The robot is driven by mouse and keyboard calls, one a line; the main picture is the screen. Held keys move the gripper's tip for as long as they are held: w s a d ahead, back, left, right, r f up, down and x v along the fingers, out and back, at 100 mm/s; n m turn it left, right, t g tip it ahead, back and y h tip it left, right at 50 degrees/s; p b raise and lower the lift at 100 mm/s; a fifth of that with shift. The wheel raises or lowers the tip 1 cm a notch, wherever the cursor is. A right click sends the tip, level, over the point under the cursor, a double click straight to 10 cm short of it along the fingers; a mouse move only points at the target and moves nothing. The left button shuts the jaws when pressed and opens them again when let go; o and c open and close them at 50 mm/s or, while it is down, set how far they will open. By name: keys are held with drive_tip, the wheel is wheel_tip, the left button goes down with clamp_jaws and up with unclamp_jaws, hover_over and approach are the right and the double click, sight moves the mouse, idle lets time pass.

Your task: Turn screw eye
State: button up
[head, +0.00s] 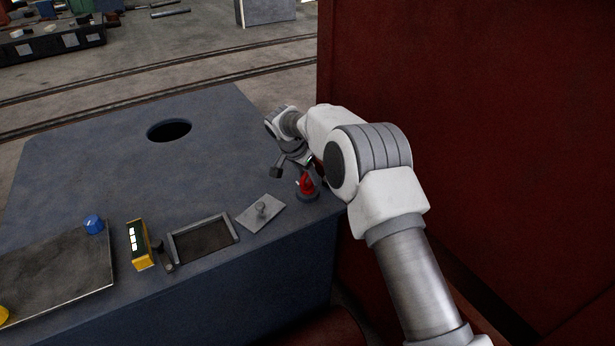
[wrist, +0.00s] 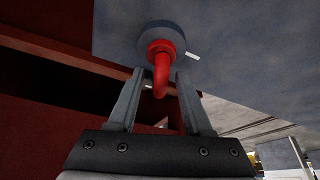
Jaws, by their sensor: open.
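The red screw eye (head: 306,184) stands on a dark round base near the right front corner of the blue-grey table. In the wrist view its red ring (wrist: 161,75) lies between the two fingers of my gripper (wrist: 155,85), with a grey round base (wrist: 162,36) behind it. The fingers are apart, with a gap on each side of the ring. In the head view my gripper (head: 292,166) is beside the screw eye, and its far finger is partly hidden by my arm.
A light plate with a knob (head: 262,212), a square frame (head: 204,238), a yellow device (head: 138,244) and a blue knob (head: 94,224) lie along the table's front. A large red panel (head: 470,110) stands close at the right. The table (head: 90,165) has a round hole (head: 169,130) and free room at the back.

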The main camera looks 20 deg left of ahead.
drive_tip(key=shift+f, duration=0.15)
drive_tip(key=shift+c, duration=0.2)
clamp_jaws()
drive_tip(key=shift+n, duration=0.3)
drive_tip(key=n+y, duration=0.2)
drive_tip(key=n, duration=0.2)
drive_tip(key=shift+d+n+b, duration=0.1)
drive_tip(key=shift+n+b, duration=0.2)
drive_tip(key=shift+b, duration=0.05)
drive_tip(key=n+y+p, duration=0.1)
drive_tip(key=n, duration=0.1)
drive_tip(key=n+y+p, duration=0.1)
drive_tip(key=n, duration=0.2)
drive_tip(key=shift+g, duration=0.3)
drive_tip(key=n, duration=0.3)
drive_tip(key=n+g+y+p, duration=0.1)
drive_tip(key=n, duration=0.2)
drive_tip(key=shift+y+p, duration=0.3)
drive_tip(key=n+g, duration=0.1)
drive_tip(key=n, duration=0.1)
drive_tip(key=n+g, duration=0.1)
drive_tip(key=n, duration=0.2)
drive_tip(key=shift+y, duration=0.3)
drive_tip(key=shift+n+g, duration=0.3)
drive_tip(key=shift+n, duration=0.1)
